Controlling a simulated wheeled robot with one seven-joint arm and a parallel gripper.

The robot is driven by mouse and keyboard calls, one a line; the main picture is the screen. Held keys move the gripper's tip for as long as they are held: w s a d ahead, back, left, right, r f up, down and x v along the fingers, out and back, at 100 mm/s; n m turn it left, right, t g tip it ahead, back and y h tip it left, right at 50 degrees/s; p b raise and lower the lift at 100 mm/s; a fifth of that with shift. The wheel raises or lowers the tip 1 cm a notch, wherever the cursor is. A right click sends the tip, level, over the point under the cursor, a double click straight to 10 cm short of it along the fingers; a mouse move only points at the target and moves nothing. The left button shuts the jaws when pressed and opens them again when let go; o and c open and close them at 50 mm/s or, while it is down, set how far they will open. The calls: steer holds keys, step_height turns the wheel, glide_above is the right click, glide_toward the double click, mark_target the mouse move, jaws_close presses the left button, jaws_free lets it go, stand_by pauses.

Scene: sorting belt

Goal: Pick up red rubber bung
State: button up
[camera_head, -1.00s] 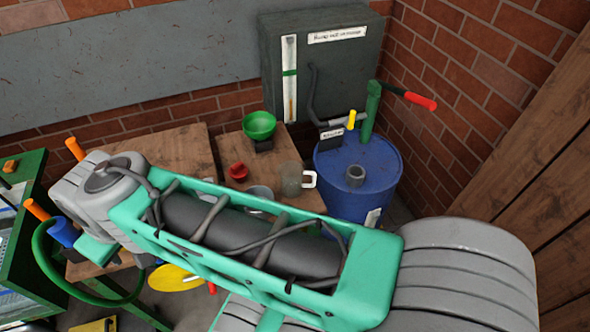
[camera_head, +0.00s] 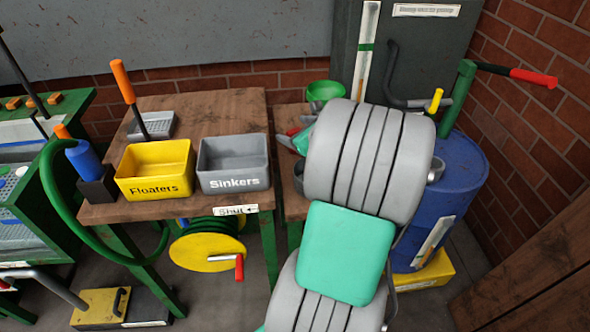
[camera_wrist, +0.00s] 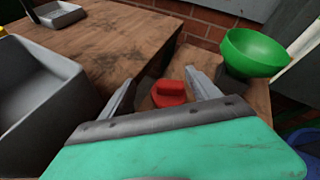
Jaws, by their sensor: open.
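The red rubber bung (camera_wrist: 170,94) stands on the small wooden table, with a raised tab on top. In the wrist view it shows between the two fingers of my gripper (camera_wrist: 160,80), which is open and empty. The gripper's body hides the bung's lower part, and I cannot tell whether a finger touches it. In the head view a small bit of red (camera_head: 293,131) shows beside my gripper (camera_head: 298,144), mostly hidden by my arm.
A green funnel (camera_head: 325,91) stands close to the right in the wrist view (camera_wrist: 254,52). The grey Sinkers bin (camera_head: 234,182) and yellow Floaters bin (camera_head: 154,187) stand on the left table. A blue drum (camera_head: 455,185) is at right.

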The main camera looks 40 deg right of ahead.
mark_target(290, 132)
steer(key=d+f+m, duration=0.1)
steer(key=s+d+f+m+b, duration=0.1)
steer(key=f+m, duration=0.1)
steer(key=shift+w+f+t, duration=0.15)
steer(key=shift+w+t, duration=0.15)
steer(key=shift+w, duration=0.05)
steer(key=b+x, duration=0.1)
steer(key=x, duration=0.6)
steer(key=shift+d, duration=0.1)
steer(key=shift+s, duration=0.1)
steer(key=c, duration=1.5)
